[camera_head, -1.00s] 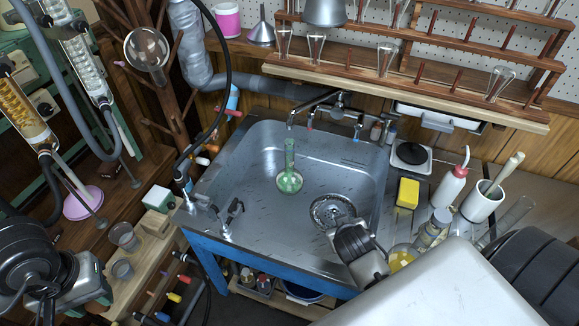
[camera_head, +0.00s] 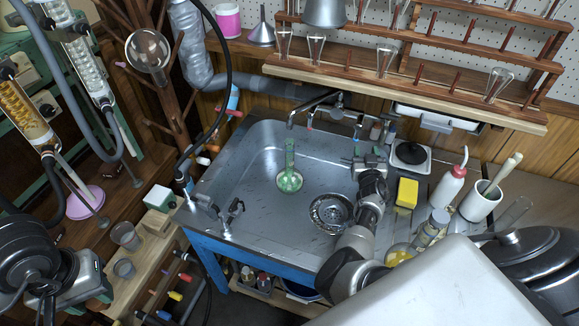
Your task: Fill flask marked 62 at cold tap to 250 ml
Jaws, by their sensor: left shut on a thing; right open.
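A green-tinted round-bottomed flask (camera_head: 290,180) with a long neck stands upright in the steel sink (camera_head: 262,215), below a tap spout (camera_head: 291,122). No mark or fill level is readable on it. The taps (camera_head: 340,100) are on the back wall of the sink. My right gripper (camera_head: 369,157) is open over the right rim of the sink, just in front of the right end of the taps; whether it touches them I cannot tell. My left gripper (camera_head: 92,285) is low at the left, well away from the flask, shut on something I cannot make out.
A yellow sponge (camera_head: 407,192), a red-capped wash bottle (camera_head: 452,185), a white pot (camera_head: 481,201) and a round black-topped device (camera_head: 411,155) stand right of the sink. A drying rack (camera_head: 420,75) hangs above. Grey beakers (camera_head: 125,237) stand on the left bench.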

